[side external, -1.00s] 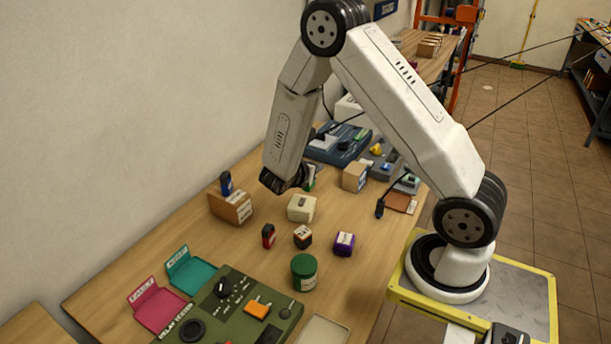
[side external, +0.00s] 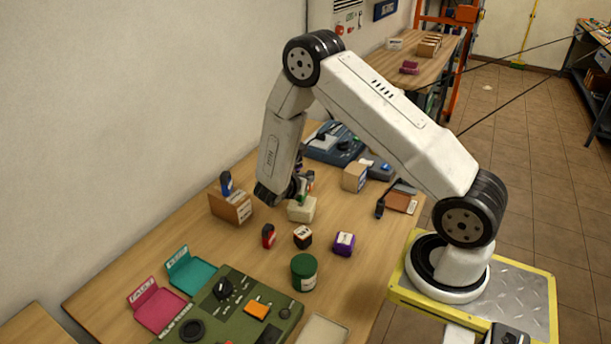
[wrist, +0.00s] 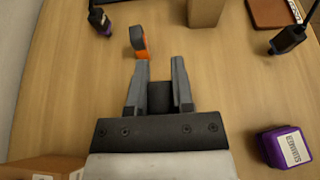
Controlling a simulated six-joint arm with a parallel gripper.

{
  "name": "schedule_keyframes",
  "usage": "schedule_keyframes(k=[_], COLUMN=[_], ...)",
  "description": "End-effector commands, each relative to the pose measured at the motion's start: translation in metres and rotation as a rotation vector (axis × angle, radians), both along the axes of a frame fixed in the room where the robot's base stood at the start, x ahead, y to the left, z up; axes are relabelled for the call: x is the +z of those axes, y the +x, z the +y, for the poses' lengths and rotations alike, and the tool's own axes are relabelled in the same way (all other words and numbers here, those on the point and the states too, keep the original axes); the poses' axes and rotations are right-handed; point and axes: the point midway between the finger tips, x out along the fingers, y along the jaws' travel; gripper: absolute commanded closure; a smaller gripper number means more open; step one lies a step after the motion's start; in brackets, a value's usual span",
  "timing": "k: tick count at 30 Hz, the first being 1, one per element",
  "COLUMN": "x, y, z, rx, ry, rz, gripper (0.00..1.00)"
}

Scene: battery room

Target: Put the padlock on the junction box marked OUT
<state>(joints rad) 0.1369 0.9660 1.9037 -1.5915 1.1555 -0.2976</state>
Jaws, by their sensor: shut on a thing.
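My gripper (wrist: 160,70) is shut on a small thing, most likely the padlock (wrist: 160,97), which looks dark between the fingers. In the side view a green patch (side external: 302,198) shows at the fingers, just above a cream box (side external: 301,211); I cannot tell if they touch. The cream box is hidden beneath my gripper in the wrist view. A dark box (side external: 302,238) and a purple box (side external: 344,244) stand nearer, with white labels. I cannot read OUT on any box.
A red item (side external: 268,236) and a green canister (side external: 304,272) stand nearby. An orange-and-black item (wrist: 139,42) is just beyond my fingers. A tan box (side external: 355,177) stands behind. A green panel (side external: 240,310) fills the front. Bare wood lies between.

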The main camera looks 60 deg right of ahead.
Motion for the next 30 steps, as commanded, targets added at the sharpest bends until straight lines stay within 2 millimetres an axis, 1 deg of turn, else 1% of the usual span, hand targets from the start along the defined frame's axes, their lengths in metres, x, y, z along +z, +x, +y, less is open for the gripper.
schedule_keyframes(k=[1, 5, 18, 19, 20, 21, 22, 30], x=[-0.0051, -0.0108, -0.0144, -0.0148, -0.0145, -0.0144, -0.0144, -0.0143], y=[0.0000, 0.0004, 0.0001, 0.0000, 0.0001, 0.0001, 0.0000, 0.0000], z=[0.0002, 0.0003, 0.0003, 0.0003, 0.0003, 0.0003, 0.0003, 0.0003], rx=[0.002, 0.001, 0.001, 0.001, 0.001, 0.001, 0.001, 0.001], ry=[0.000, -0.001, -0.001, 0.000, 0.000, 0.000, 0.000, 0.000], rz=[0.001, -0.002, -0.002, -0.002, -0.002, -0.002, -0.002, -0.002], gripper=[1.00, 1.00, 1.00, 0.68, 0.58, 0.46, 0.36, 0.36])
